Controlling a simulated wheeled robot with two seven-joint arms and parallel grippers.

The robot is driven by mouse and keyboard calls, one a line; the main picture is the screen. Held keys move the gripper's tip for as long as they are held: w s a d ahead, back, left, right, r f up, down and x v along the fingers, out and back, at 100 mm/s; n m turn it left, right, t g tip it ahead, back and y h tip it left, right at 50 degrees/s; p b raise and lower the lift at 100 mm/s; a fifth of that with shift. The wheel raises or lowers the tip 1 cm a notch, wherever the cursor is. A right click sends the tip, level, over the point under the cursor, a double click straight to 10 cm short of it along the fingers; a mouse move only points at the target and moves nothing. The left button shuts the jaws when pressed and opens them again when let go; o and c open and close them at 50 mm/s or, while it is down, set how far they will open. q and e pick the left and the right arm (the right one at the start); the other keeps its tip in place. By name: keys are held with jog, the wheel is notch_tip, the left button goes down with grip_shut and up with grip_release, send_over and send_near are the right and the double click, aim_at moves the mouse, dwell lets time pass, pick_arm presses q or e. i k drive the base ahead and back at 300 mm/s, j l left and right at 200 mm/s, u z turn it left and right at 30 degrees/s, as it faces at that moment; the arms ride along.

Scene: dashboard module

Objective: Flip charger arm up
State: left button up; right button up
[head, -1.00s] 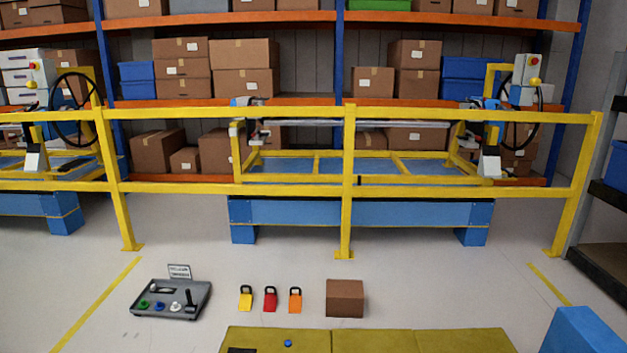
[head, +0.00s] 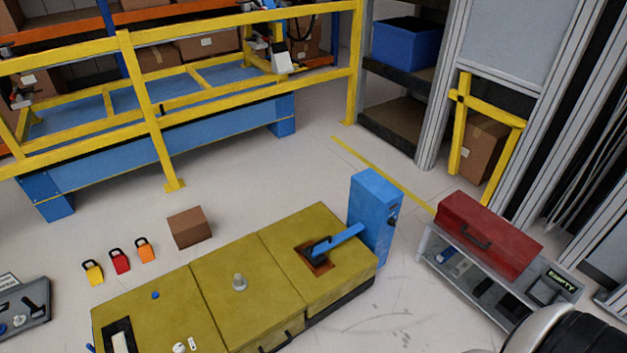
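A blue charger box (head: 375,215) stands upright at the far right end of the yellow-topped module (head: 222,262) in the head view. A blue charger arm (head: 340,240) reaches from the box, to the left and down over the module's top. Its darker end is over a brown square plate or recess (head: 318,266); I cannot tell whether it touches. Neither of my grippers shows in the view.
A red toolbox (head: 489,236) sits on a grey shelf unit (head: 455,280) to the right. A cardboard box (head: 189,227) and several padlock-shaped tags, one red (head: 120,262), lie on the floor behind the module. A yellow railing (head: 148,110) stands further back.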

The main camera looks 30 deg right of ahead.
aim_at(315, 252)
jog(key=z, duration=1.1)
jog(key=u, duration=1.65)
jog(key=k+l, duration=0.25)
jog(key=l, duration=0.2)
jog(key=k+l, duration=0.25)
jog(key=l, duration=0.15)
jog(key=k+l, duration=0.25)
jog(key=l, duration=0.2)
